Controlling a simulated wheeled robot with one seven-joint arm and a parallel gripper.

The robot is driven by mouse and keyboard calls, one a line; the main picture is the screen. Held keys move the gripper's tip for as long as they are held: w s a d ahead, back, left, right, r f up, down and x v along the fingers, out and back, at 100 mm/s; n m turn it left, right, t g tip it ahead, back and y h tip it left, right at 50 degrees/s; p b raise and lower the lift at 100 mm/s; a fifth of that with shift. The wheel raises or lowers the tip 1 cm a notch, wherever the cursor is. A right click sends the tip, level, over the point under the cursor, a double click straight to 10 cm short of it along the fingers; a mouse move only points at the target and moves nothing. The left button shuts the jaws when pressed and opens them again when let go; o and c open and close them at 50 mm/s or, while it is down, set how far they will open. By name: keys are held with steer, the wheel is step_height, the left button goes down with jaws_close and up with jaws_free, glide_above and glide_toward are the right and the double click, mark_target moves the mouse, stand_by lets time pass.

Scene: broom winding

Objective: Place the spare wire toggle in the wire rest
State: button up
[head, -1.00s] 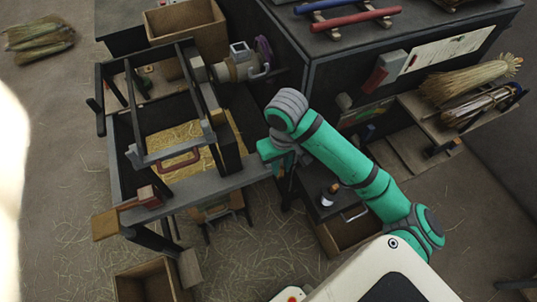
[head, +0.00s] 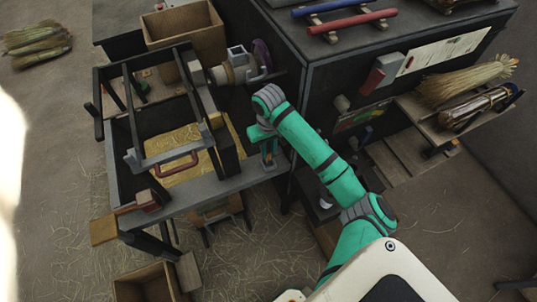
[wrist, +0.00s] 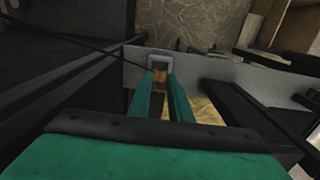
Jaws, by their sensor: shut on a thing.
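My gripper (wrist: 162,88) is shut on a small orange-brown piece, the spare wire toggle (wrist: 160,76), at its fingertips. A thin dark wire (wrist: 70,39) runs from the upper left to the fingertips in the wrist view. Just past the tips is a small grey square-framed holder, seemingly the wire rest (wrist: 161,53), on a grey rail (wrist: 215,85). The toggle overlaps the holder's opening in this view; I cannot tell whether it is inside or above it. In the head view my gripper (head: 268,154) points down at the right end of the bench; the toggle is too small to make out there.
The winding frame with a red handle (head: 176,165) stands left of my gripper over a straw-filled bin (head: 190,137). A dark cabinet (head: 318,88) stands close on the right. A winding spool (head: 237,67) is behind.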

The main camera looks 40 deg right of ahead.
mark_target(269, 152)
steer(key=shift+w+f, duration=0.1)
steer(key=shift+f, duration=1.5)
steer(key=shift+f, duration=0.15)
steer(key=o, duration=0.8)
steer(key=shift+d, duration=0.1)
steer(key=shift+r, duration=0.2)
step_height(269, 152, up, 12)
steer(key=shift+f, duration=0.1)
